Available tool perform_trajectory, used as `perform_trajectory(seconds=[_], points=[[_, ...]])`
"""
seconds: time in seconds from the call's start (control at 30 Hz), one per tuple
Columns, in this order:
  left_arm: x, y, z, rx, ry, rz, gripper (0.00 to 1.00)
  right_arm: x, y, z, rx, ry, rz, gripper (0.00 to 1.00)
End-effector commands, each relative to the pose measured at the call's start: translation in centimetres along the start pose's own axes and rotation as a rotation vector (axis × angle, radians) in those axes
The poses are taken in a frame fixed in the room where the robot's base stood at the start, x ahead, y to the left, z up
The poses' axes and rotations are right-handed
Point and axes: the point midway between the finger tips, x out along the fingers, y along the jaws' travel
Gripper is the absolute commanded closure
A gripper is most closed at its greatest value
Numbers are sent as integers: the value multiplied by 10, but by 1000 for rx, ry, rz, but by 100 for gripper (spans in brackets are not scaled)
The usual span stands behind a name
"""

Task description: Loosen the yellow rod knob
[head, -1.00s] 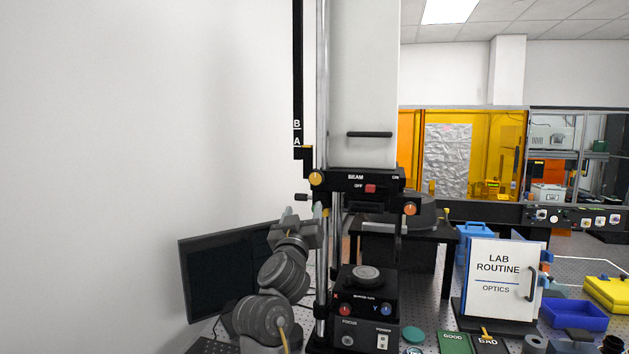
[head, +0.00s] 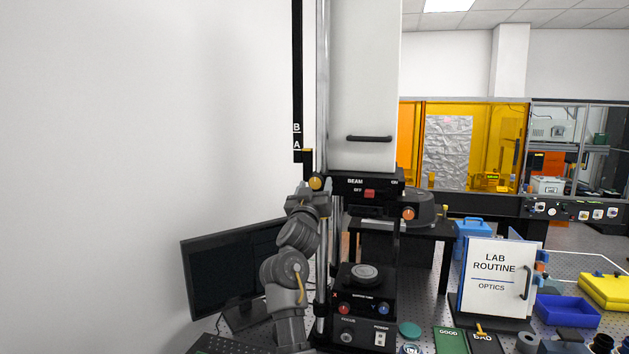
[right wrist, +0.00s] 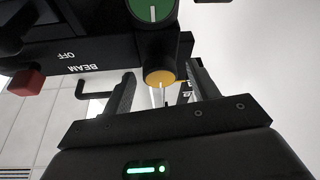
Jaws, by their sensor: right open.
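The yellow rod knob (head: 316,183) is at the left end of the black beam head, beside the vertical metal rod. In the right wrist view the yellow knob (right wrist: 158,77) shows between the two fingers of my right gripper (right wrist: 160,84). The fingers are apart, one on either side, and I see no clear contact. In the head view my right gripper (head: 310,197) is just below the knob, with the arm coming up from below. My left gripper is not in view.
A round green face with a white mark (right wrist: 152,8) is close by in the wrist view. A monitor (head: 228,270) stands left of my arm. Free space lies left of the rod.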

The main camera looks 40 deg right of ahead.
Motion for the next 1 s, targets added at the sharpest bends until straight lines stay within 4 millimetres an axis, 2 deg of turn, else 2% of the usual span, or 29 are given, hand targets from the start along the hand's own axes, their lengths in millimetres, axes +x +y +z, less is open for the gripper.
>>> perform_trajectory(seconds=[0.37,0.7,1.0], points=[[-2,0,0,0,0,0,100,5,0,0,0,0,0,42],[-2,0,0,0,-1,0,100,5,0,0,0,0,0,85],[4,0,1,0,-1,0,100,4,-1,1,40,1,16,85]])
